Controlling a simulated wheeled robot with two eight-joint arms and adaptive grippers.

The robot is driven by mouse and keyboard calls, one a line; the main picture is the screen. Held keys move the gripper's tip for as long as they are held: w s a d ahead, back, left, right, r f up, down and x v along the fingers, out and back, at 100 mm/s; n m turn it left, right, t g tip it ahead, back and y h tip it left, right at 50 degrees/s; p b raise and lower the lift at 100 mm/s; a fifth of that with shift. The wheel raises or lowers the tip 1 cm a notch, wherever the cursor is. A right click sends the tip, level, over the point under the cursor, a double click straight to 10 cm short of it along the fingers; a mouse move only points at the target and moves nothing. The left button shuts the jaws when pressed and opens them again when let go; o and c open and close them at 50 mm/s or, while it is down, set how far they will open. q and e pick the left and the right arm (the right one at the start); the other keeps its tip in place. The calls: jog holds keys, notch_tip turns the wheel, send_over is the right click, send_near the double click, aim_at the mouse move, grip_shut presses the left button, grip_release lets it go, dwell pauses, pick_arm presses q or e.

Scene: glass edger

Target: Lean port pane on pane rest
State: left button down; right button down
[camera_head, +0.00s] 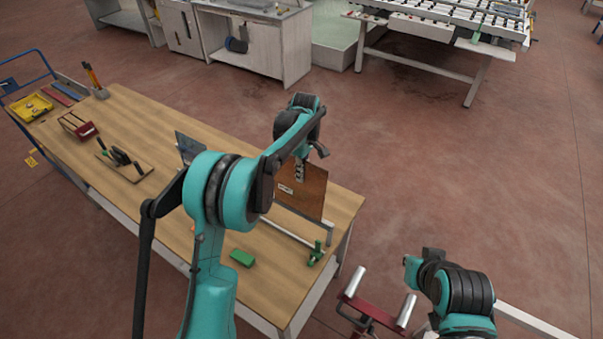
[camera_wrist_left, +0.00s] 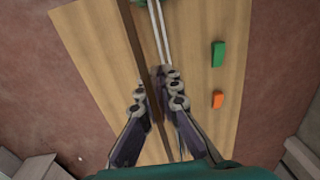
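A brown pane (camera_head: 312,192) with a small pale label stands on edge near the right end of the wooden table. A pale metal rail (camera_head: 283,235) and a short upright (camera_head: 329,233) are beside it, apparently the pane rest. The pane's thin edge (camera_wrist_left: 139,42) also shows in the left wrist view, beside the pale rods (camera_wrist_left: 160,30). My left gripper (camera_head: 300,172) is at the pane's upper part. In the left wrist view its fingers (camera_wrist_left: 157,92) are apart, one on each side of the pane, with a gap visible at the left finger. My right gripper does not show; only my right arm is at lower right.
A dark grey pane (camera_head: 187,147) stands farther left. A green block (camera_head: 242,258), an orange block (camera_wrist_left: 218,99) and a green clamp (camera_head: 315,253) are near the front edge. A board with black handles (camera_head: 124,161) lies left. A red roller stand (camera_head: 368,312) is right of the table.

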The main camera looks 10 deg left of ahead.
aim_at(301, 190)
pick_arm(q)
jog(key=shift+s+a+f+b, duration=0.1)
jog(key=shift+s+f+b, duration=0.1)
jog(key=shift+f+b, duration=2.15)
jog(key=shift+s+a+f+b, duration=0.15)
jog(key=shift+f+b, duration=1.55)
jog(key=shift+f, duration=1.25)
jog(key=shift+s+d+f+b, duration=0.1)
jog(key=shift+s+f+b, duration=0.1)
jog(key=shift+f+b, duration=2.15)
jog(key=shift+f, duration=0.85)
jog(key=c, duration=1.6)
grip_release()
jog(key=shift+c, duration=0.2)
jog(key=r, duration=1.2)
jog(key=shift+w, duration=0.35)
